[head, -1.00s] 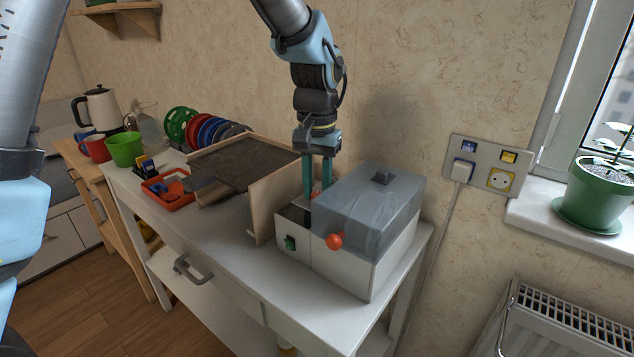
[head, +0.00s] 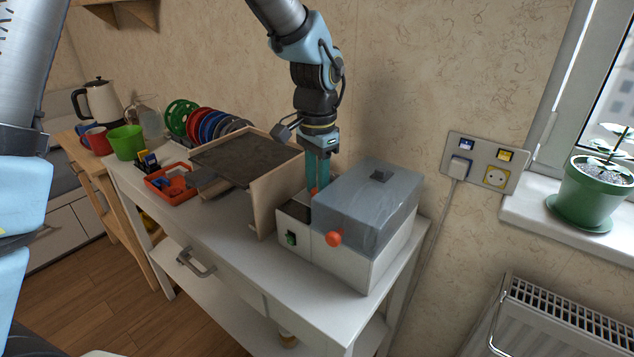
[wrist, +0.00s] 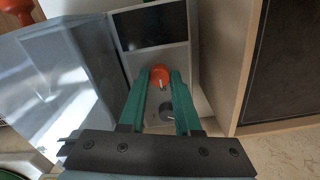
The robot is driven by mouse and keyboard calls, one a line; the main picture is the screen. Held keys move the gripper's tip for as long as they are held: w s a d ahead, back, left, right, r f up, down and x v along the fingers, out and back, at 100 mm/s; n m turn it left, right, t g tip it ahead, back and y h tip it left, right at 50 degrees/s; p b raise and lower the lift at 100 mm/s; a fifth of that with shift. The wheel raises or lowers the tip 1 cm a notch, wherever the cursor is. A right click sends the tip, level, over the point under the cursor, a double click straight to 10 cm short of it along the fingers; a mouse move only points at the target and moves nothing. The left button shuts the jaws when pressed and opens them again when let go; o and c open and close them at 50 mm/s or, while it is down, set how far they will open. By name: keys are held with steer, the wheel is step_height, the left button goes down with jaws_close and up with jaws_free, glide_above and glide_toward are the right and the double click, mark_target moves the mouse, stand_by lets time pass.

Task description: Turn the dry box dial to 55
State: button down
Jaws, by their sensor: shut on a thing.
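The dry box (head: 342,268) is a pale box with a translucent grey lid, at the right end of the white table. My gripper (head: 318,188) points straight down at the narrow panel on the box's left side. In the wrist view, its green fingers are shut on an orange-red dial (wrist: 160,75) with a pale pointer mark. The scale around the dial is not legible. A dark grey knob (wrist: 167,112) is beside it, between the fingers lower in that view. A dark, blank-looking display (wrist: 152,27) lies on the panel's other side.
A wooden stand with a dark top (head: 243,160) stands close left of the box. A red tray (head: 170,192) is further left. The table front is clear.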

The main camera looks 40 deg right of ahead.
stand_by(0.3)
steer(key=c, duration=0.6)
jaws_free()
steer(key=shift+r, duration=0.1)
step_height(320, 180, up, 11)
steer(key=b, duration=0.1)
steer(key=shift+f, duration=0.2)
